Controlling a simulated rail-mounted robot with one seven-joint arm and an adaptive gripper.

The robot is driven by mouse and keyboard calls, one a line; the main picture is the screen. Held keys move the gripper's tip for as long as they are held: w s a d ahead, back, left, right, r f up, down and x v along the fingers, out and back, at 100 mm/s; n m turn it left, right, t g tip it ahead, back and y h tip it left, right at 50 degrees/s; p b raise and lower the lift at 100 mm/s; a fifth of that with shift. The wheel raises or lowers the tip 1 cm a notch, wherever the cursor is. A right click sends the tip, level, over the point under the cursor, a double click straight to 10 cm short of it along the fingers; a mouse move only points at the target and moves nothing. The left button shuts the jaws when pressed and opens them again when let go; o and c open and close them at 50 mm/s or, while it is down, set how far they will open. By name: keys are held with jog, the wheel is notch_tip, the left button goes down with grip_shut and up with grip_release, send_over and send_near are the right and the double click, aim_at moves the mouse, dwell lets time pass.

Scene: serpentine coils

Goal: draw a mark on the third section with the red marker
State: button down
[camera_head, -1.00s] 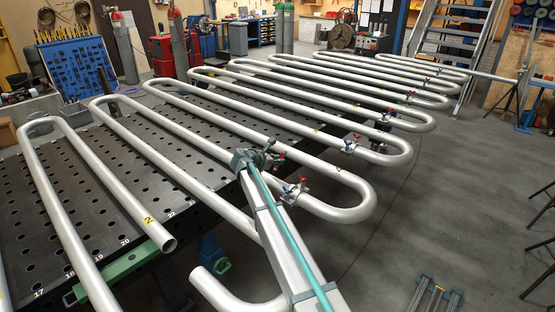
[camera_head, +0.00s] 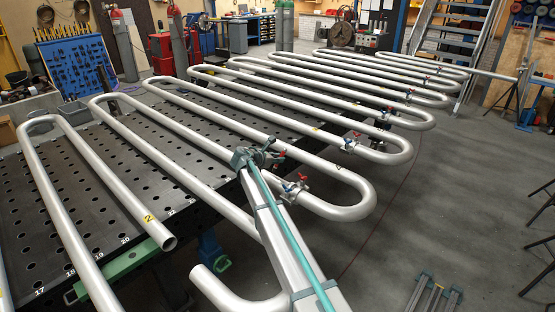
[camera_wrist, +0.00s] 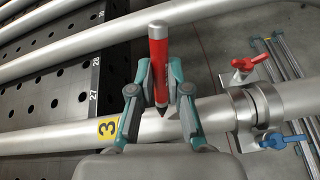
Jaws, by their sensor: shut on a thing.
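My gripper (camera_wrist: 160,88) is shut on the red marker (camera_wrist: 158,50), which stands nearly upright between the fingers with its dark tip down. The tip shows over the third section (camera_wrist: 60,140), a silver pipe with a yellow label "3" (camera_wrist: 108,127) left of the marker. I cannot tell whether the tip touches the pipe, and I see no red mark on it. In the head view my gripper (camera_head: 262,153) is at the pipe near the table's edge; the marker is too small to make out there.
A clamp with red and blue handles (camera_wrist: 250,106) sits on the pipe just right of my gripper; it also shows in the head view (camera_head: 293,190). Parallel pipe runs lie on the black perforated table (camera_head: 55,235). Open floor (camera_head: 440,190) lies to the right.

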jog(key=shift+f, duration=0.45)
dwell(0.6)
jog(key=shift+s+a, duration=0.25)
jog(key=shift+s, duration=0.05)
dwell(0.6)
jog(key=shift+r+p, duration=1.6)
jog(key=shift+r, duration=1.4)
